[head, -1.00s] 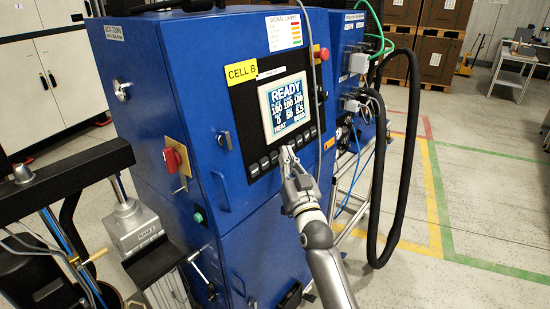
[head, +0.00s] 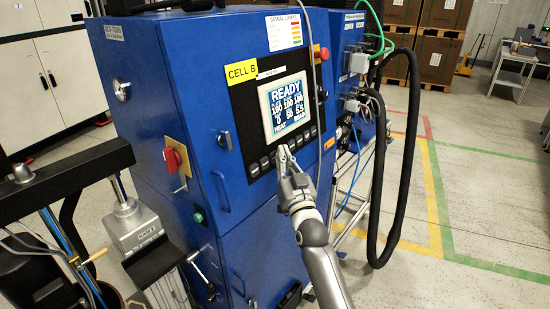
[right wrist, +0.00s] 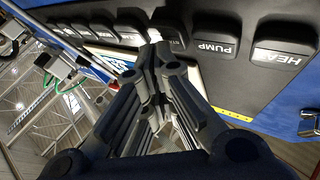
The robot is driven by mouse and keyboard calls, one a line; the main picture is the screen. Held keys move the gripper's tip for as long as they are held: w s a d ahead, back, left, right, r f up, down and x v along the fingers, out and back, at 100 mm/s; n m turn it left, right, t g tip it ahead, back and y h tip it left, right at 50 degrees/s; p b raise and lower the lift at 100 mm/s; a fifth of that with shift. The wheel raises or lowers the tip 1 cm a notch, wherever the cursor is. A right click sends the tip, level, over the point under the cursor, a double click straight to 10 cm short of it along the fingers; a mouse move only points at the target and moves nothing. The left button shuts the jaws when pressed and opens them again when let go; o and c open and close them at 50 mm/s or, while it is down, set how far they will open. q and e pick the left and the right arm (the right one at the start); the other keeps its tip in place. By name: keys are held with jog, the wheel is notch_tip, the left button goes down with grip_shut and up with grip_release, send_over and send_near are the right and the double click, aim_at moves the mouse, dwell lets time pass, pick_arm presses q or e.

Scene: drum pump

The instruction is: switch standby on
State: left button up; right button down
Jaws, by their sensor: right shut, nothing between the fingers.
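The blue cabinet (head: 165,75) carries a black control panel with a lit screen (head: 286,107) reading READY. A row of dark push keys (head: 265,162) runs under the screen. My right gripper (head: 283,151) is shut and empty, its fingertips at the middle of this row. In the right wrist view the fingertips (right wrist: 153,37) are at a key whose partly covered label starts with "STA" (right wrist: 169,30). The key marked PUMP (right wrist: 214,45) and the HEAT key (right wrist: 284,42) are to its right. I cannot tell whether the fingertips touch the key. My left gripper is not in view.
A red rotary switch (head: 174,158) and a red mushroom button (head: 321,52) are on the cabinet. A grey cable hangs close to the right of the panel. A thick black hose (head: 408,150) loops farther right. Open floor lies at the right.

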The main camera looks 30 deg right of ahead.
jog(key=shift+w+a, duration=0.1)
jog(key=shift+w, duration=0.15)
jog(key=shift+s, duration=0.1)
dwell(0.5)
jog(key=shift+s+d+r+p, duration=0.1)
jog(key=shift+s+d+p, duration=0.3)
jog(key=shift+s, duration=0.3)
jog(key=s, duration=0.1)
jog(key=s+d+p, duration=0.1)
jog(key=s, duration=0.1)
jog(key=s+r+p, duration=0.1)
jog(key=shift+s+d, duration=0.3)
jog(key=shift+d, duration=0.1)
dwell(0.5)
